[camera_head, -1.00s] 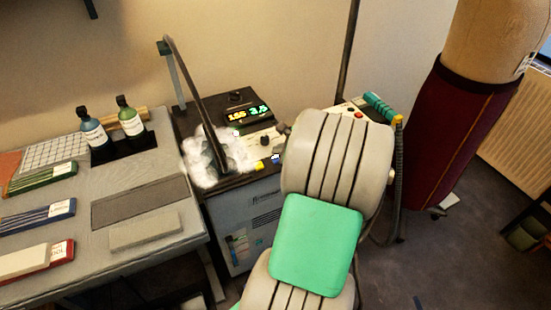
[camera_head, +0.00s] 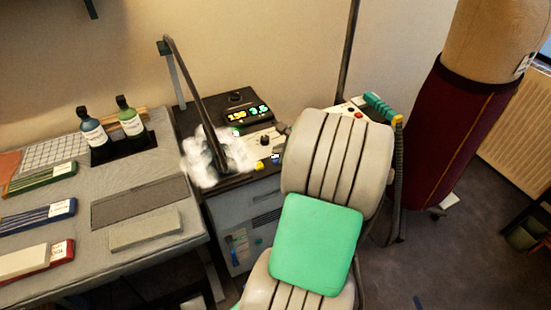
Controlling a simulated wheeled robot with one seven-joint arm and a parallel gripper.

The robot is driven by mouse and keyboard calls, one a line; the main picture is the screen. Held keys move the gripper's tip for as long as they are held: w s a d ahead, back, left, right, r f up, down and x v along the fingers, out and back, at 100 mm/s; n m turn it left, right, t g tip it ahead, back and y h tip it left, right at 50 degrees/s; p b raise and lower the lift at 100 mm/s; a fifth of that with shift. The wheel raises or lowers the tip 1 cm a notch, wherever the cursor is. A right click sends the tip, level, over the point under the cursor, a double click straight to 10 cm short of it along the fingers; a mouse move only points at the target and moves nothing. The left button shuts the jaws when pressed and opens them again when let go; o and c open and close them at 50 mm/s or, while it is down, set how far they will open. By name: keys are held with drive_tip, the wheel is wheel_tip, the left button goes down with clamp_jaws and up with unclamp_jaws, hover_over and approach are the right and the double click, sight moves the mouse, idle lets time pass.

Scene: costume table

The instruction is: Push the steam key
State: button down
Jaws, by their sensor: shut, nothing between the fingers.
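A steam station (camera_head: 232,205) with a dark top stands in the middle. Its lit display (camera_head: 249,115) shows yellow and green digits. The pale control panel (camera_head: 262,143) below it has a dark knob (camera_head: 264,140), a yellow key (camera_head: 259,166) and a small blue-and-white key (camera_head: 276,156). No label is readable, so I cannot tell which one is the steam key. A white steam-like cloud (camera_head: 205,160) hangs around the foot of the dark hose. My large beige arm link with its green pad covers the panel's right side. My gripper is hidden behind it.
A grey table (camera_head: 145,224) at left holds two bottles (camera_head: 131,122), colored stacks (camera_head: 38,214) and flat grey slabs (camera_head: 148,230). A dress form (camera_head: 445,130) stands at right.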

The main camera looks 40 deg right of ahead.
sight(278, 160)
drive_tip(key=shift+f, duration=0.45)
drive_tip(key=shift+f, duration=0.5)
idle(0.4)
drive_tip(key=shift+r, duration=0.15)
drive_tip(key=shift+r+p, duration=0.75)
drive_tip(key=shift+r, duration=0.1)
wheel_tip(278, 160, up, 6)
drive_tip(key=p, duration=0.5)
